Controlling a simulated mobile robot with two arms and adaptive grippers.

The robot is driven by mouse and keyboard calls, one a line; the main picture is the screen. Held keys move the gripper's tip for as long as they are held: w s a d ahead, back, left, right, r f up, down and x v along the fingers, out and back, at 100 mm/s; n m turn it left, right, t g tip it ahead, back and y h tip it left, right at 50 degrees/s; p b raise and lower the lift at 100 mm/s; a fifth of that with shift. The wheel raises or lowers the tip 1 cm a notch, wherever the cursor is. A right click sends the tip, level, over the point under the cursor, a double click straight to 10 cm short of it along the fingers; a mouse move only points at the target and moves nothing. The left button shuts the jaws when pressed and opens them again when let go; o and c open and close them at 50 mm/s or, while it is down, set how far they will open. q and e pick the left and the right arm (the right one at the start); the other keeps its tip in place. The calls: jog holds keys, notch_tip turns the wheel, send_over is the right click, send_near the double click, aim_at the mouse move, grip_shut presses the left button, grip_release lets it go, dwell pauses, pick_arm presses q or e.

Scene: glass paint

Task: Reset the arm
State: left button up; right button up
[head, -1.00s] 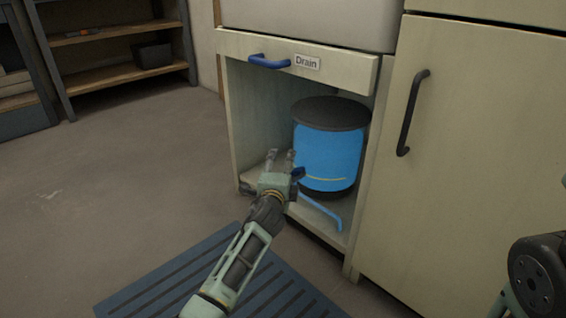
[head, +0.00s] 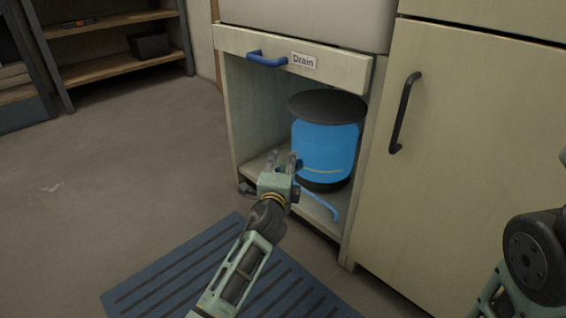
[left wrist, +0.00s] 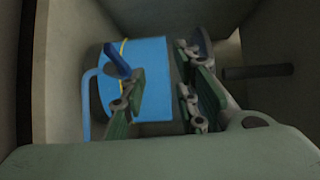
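A blue container (head: 325,153) with a black lid stands in the open compartment under the drain panel (head: 304,61). It has a light blue bar (head: 322,205) low at its front and shows sideways in the left wrist view (left wrist: 150,75). My left gripper (head: 283,160) is in front of the compartment opening, at the container's left front. In the left wrist view its two fingers (left wrist: 165,100) stand apart with nothing clearly held between them. A dark blue part (left wrist: 117,60) of the container is near the left finger. Only part of my right arm shows; its gripper is out of view.
A closed cabinet door with a black handle (head: 404,112) is to the right. A blue handle (head: 267,59) sticks out from the drain panel. A blue slatted mat (head: 180,275) lies on the floor below my left arm. Open floor and shelves (head: 120,75) are to the left.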

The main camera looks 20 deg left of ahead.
pick_arm(q)
jog(key=shift+s+d+f, duration=0.1)
jog(key=shift+f, duration=0.25)
